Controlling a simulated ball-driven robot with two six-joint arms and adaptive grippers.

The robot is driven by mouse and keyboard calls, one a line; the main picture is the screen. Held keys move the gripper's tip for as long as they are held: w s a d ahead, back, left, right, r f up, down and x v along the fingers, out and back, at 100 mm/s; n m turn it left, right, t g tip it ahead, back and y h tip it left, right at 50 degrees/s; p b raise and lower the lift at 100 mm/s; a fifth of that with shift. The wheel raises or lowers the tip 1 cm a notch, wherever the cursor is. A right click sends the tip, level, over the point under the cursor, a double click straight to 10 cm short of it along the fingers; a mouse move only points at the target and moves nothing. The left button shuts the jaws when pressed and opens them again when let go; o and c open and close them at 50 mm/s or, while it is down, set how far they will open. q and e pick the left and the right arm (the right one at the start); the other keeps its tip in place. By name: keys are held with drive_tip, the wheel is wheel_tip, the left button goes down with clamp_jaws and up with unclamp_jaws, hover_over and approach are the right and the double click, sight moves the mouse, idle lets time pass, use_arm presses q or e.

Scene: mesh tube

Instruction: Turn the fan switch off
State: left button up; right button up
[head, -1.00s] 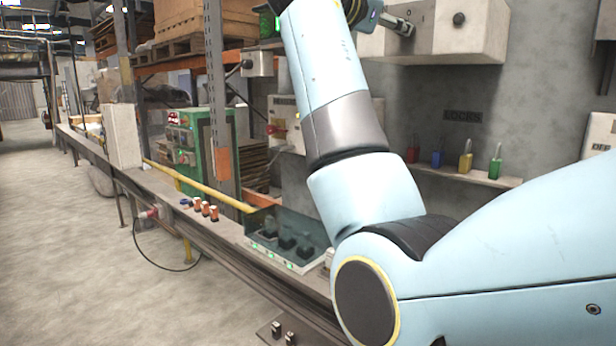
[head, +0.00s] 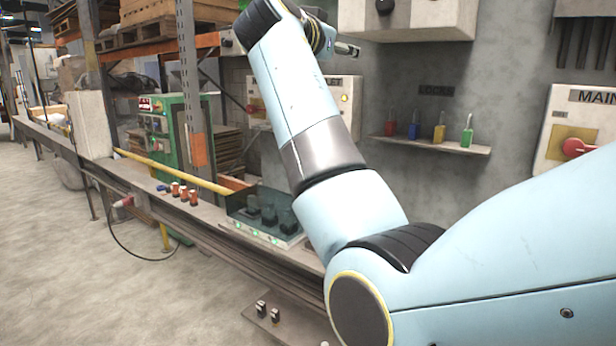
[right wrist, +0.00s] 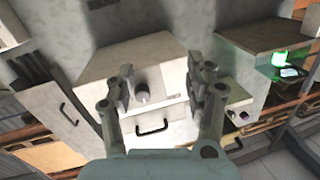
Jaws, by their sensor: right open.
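No label reading "fan" can be made out. A pale grey wall box (head: 430,22) with a dark knob (head: 385,6) is cut off by the top of the head view. In the head view the right gripper (head: 347,49) appears below and left of the wall box. My left gripper is out of view.
A shelf (head: 432,147) holds several coloured padlocks. A panel marked MAIN (head: 590,130) with a red switch (head: 577,148) is at the right. A bench with a dark clear-covered switch box (head: 262,218) runs left. A green cabinet (head: 172,135) stands behind it.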

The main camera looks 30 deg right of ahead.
drive_tip(key=w+a+f+n+y+b, duration=0.1)
drive_tip(key=f+n, duration=0.1)
drive_tip(key=f, duration=0.7)
drive_tip(key=w+a+f+n+y+b, duration=0.1)
drive_tip(key=w+f+n+y+b, duration=0.1)
drive_tip(key=f, duration=0.8)
drive_tip(key=w+f+n+t+y+b, duration=0.1)
drive_tip(key=f+n+y+b, duration=0.1)
drive_tip(key=f, duration=0.7)
drive_tip(key=shift+w+a+f+n, duration=0.15)
drive_tip(key=shift+a+n, duration=0.25)
drive_tip(key=shift+n, duration=0.1)
